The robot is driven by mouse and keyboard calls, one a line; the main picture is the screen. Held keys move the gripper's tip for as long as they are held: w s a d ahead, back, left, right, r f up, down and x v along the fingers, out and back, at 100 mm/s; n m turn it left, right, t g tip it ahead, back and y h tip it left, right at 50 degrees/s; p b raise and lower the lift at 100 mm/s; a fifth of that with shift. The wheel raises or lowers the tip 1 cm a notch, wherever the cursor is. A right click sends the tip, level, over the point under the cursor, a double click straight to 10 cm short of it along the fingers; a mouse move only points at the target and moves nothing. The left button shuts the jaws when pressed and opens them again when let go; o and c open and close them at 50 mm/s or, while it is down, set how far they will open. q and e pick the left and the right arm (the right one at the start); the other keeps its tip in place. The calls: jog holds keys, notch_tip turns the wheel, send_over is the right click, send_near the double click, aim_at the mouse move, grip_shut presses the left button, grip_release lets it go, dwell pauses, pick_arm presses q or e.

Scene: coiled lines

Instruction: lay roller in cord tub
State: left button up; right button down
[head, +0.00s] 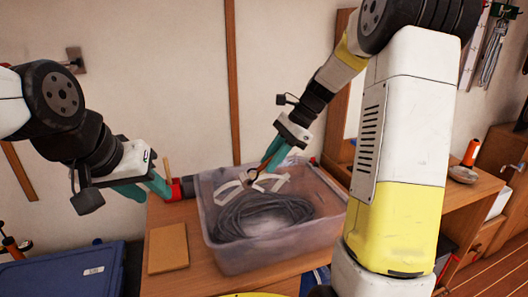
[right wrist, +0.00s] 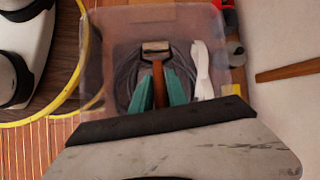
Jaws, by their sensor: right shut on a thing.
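The roller (right wrist: 155,47) has a grey metallic head and a brown handle. My right gripper (right wrist: 157,78) is shut on its handle, and the head points away from the fingers. In the head view the right gripper (head: 275,157) holds the roller (head: 253,173) over the far part of the cord tub (head: 275,258); I cannot tell how much gap lies below it. The tub is a translucent box with a coil of dark cord (head: 265,217) and white strips (head: 228,187) in it. My left gripper (head: 143,189) is open and empty, left of the tub.
The tub stands on a wooden bench. A brown block (head: 168,248) lies left of it, and a red and black item (head: 182,188) is by its far left corner. A blue box (head: 70,272) is at lower left. An orange item (head: 471,153) stands on the right-hand shelf.

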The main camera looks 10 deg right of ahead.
jog(key=shift+f, duration=5.05)
jog(key=c, duration=1.2)
grip_release()
jog(key=shift+d, duration=0.1)
jog(key=v, duration=0.7)
jog(key=shift+d+r, duration=0.2)
jog(key=shift+r, duration=0.15)
